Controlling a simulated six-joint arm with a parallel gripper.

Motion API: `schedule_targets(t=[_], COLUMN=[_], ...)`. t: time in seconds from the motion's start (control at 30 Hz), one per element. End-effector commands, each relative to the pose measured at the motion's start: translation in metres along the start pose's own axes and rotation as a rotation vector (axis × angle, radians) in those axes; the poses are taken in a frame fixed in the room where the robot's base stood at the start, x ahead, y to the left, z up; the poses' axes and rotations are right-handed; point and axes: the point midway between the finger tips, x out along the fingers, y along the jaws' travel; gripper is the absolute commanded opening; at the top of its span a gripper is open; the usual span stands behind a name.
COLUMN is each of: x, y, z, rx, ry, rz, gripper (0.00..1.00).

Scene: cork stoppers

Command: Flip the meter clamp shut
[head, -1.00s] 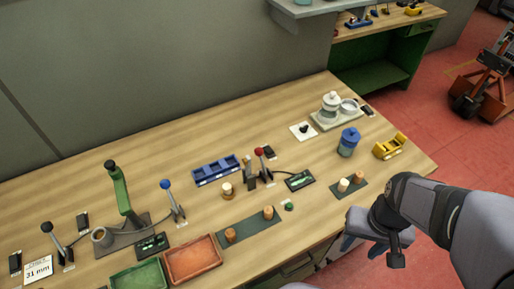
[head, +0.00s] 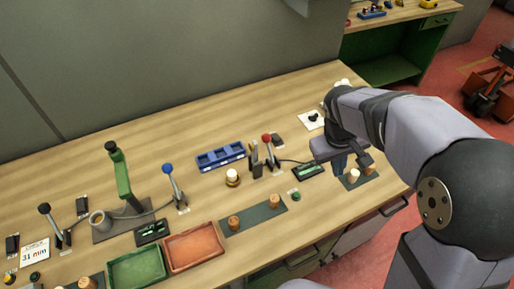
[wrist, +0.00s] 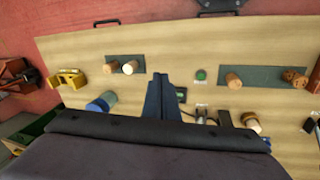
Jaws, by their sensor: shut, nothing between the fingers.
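A clamp with a red-knobbed upright lever (head: 268,149) stands mid-table, with a cable to a dark meter box with a green display (head: 308,172). I take this as the meter clamp; its label is too small to read. A cork stopper (head: 232,176) on a round base stands just left of it. My gripper (head: 341,168) is to the right of the clamp and meter, above the table, shut and empty, fingers down. In the wrist view its fingers (wrist: 160,97) are together, partly hiding the meter box (wrist: 181,92). The clamp is mostly hidden there.
A blue-knobbed lever (head: 172,184) and a black-knobbed lever (head: 51,224) stand further left. Corks sit on a dark mat (head: 262,217) in front. Orange (head: 193,250) and green (head: 137,270) trays lie at the front.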

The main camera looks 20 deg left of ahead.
Motion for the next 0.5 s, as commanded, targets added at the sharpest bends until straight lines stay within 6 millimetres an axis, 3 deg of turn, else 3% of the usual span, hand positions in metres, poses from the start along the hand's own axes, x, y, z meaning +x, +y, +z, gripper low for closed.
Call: schedule_targets(t=[0.03, 0.2, 0.5], x=[0.006, 0.003, -0.012], y=[-0.012, -0.049, -0.142], z=[-0.023, -0.089, -0.181], rx=[-0.057, -0.216, -0.447], ry=[0.021, 0.092, 0.241], rz=[0.024, 0.11, 0.261], gripper=[0.0, 0.0, 0.0])
